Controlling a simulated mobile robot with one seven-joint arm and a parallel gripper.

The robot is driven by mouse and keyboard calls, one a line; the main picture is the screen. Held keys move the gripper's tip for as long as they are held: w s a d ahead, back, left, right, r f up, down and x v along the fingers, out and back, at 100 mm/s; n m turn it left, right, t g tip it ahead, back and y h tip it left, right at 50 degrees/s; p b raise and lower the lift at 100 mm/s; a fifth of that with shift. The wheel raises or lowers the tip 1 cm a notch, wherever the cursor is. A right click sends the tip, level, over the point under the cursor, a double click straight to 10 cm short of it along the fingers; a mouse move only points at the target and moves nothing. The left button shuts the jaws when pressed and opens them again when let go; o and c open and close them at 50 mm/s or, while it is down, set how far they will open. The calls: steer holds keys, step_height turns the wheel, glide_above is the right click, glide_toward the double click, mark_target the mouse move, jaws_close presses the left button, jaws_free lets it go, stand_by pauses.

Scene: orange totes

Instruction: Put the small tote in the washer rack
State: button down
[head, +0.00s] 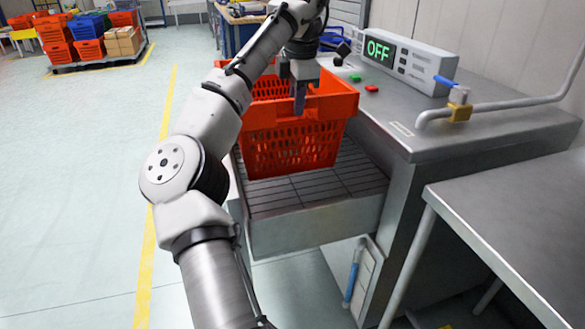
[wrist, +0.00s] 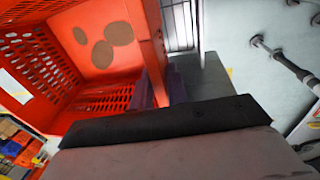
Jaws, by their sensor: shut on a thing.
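The small orange tote (head: 295,145) sits upright on or just above the slatted washer rack (head: 300,195) in the head view; I cannot tell whether its base touches. My gripper (head: 299,98) is at the tote's near rim, pointing down, shut on that rim. In the wrist view the tote (wrist: 110,45) fills the left side, with its perforated walls and brown round marks inside. My gripper's fingers (wrist: 162,88) show beside the tote wall there. The rack's front part is bare in the head view.
The washer's control box (head: 405,60) reads OFF on the steel counter, near a green and a red button (head: 371,88). A pipe with a blue-handled valve (head: 460,100) stands right. A steel table (head: 510,210) is at lower right. Stacked totes (head: 85,35) stand far left; the left floor is clear.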

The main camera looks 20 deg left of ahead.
step_height(320, 180, down, 15)
steer(key=shift+f+b, duration=0.2)
steer(key=shift+b, duration=0.55)
steer(key=c, duration=1.4)
jaws_free()
steer(key=shift+o, duration=0.2)
steer(key=shift+r, duration=0.1)
step_height(320, 180, up, 12)
glide_above(297, 160)
steer(key=s+d, duration=0.2)
steer(key=s, duration=0.2)
steer(key=shift+a+f+p, duration=0.15)
steer(key=shift+f+p, duration=0.05)
steer(key=shift+p, duration=0.25)
